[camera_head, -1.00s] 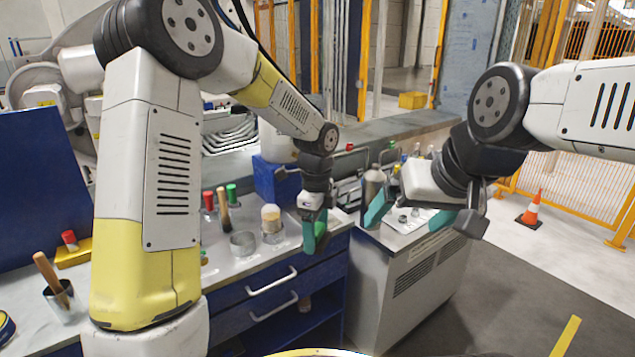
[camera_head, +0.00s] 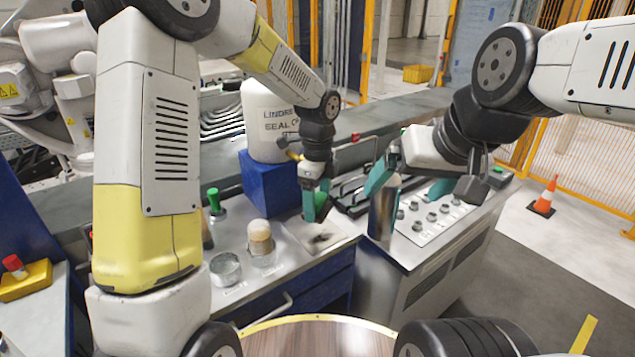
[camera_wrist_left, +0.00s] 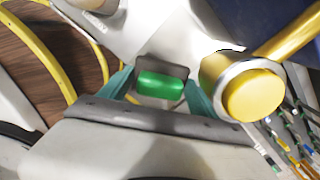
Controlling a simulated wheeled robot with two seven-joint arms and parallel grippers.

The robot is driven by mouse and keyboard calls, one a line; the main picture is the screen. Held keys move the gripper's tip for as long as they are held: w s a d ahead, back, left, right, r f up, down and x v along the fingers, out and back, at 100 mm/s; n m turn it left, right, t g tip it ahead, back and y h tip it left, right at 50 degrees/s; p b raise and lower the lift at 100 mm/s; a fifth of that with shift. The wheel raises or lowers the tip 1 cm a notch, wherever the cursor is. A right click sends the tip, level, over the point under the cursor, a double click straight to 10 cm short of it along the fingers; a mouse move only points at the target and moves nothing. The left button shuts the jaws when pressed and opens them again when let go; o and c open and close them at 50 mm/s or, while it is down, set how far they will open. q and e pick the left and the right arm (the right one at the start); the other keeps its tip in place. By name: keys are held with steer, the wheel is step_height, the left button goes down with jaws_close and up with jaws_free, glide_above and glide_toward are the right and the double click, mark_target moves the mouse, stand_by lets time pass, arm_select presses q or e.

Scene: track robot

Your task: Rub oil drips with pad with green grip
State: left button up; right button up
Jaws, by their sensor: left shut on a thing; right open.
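My left gripper (camera_head: 316,203) is shut on the green grip of the pad (camera_head: 321,207). It holds the pad above a pale plate (camera_head: 342,234) on the bench, close to a dark oil smudge (camera_head: 322,238). In the left wrist view the green grip (camera_wrist_left: 160,85) sits between the teal fingers, with a dark pad edge around it. The pad's underside is hidden, so I cannot tell whether it touches the plate.
A glass jar (camera_head: 261,243) and metal tin (camera_head: 226,268) stand left of the plate. A blue box (camera_head: 268,183) bearing a white drum (camera_head: 268,125) is behind. A panel with knobs (camera_head: 428,218) lies right. A yellow round-topped thing (camera_wrist_left: 255,95) is close beside the gripper in the wrist view.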

arm_select(q)
steer(key=shift+w+f, duration=0.1)
steer(key=shift+w, duration=0.35)
glide_above(326, 242)
steer(key=w+a, duration=0.2)
steer(key=w, duration=0.1)
steer(key=shift+a+f, duration=0.1)
steer(key=shift+f, duration=2.8)
steer(key=shift+f, duration=1)
steer(key=shift+s, duration=0.1)
steer(key=shift+s+d, duration=0.6)
steer(key=shift+s, duration=0.2)
steer(key=shift+s+d, duration=0.6)
steer(key=shift+s, duration=0.15)
steer(key=shift+w+a, duration=0.1)
steer(key=shift+w, duration=0.05)
